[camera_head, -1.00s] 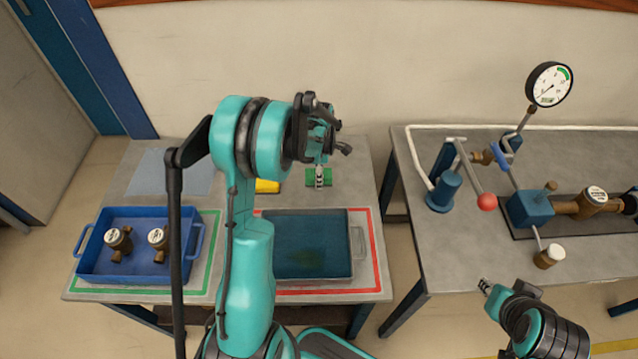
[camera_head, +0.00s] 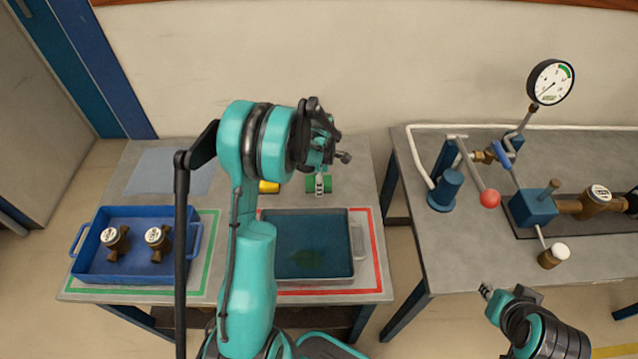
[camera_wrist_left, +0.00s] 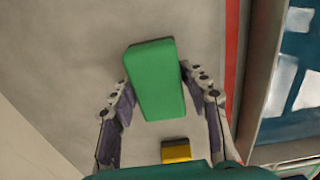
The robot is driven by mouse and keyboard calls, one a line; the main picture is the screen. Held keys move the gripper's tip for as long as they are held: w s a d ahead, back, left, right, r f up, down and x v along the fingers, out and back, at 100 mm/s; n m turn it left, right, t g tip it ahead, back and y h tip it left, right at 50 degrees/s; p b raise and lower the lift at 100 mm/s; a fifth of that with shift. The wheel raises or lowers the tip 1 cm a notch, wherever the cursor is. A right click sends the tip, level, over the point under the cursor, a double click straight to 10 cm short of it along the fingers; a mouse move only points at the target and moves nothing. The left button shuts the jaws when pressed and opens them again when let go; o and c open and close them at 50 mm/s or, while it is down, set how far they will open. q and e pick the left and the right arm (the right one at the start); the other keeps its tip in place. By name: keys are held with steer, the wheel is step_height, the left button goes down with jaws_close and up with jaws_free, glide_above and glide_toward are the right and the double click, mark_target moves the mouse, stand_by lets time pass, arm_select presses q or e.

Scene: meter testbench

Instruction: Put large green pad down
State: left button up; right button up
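The large green pad (camera_head: 327,185) is at the back right of the left bench in the head view. It fills the middle of the left wrist view (camera_wrist_left: 155,85). My left gripper (camera_head: 319,182) reaches down over it from above. I cannot tell whether the pad touches the bench top. My right gripper (camera_head: 486,290) is at the lower right, in front of the right bench, and its fingers are too small to read.
A yellow pad (camera_head: 269,187) lies left of the green one. A grey-blue tray (camera_head: 312,279) stands inside a red outline. A blue tray (camera_head: 140,278) with two brass meters stands inside a green outline. The right bench (camera_head: 460,260) carries pipework and a gauge (camera_head: 551,82).

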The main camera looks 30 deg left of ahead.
arm_select(q)
steer(key=o, duration=0.3)
steer(key=shift+s+d+f, duration=0.1)
steer(key=shift+f, duration=0.5)
arm_select(e)
steer(key=shift+w+a+f, duration=0.15)
steer(key=shift+w, duration=0.05)
arm_select(q)
steer(key=shift+w+r, duration=0.2)
steer(key=shift+r, duration=0.05)
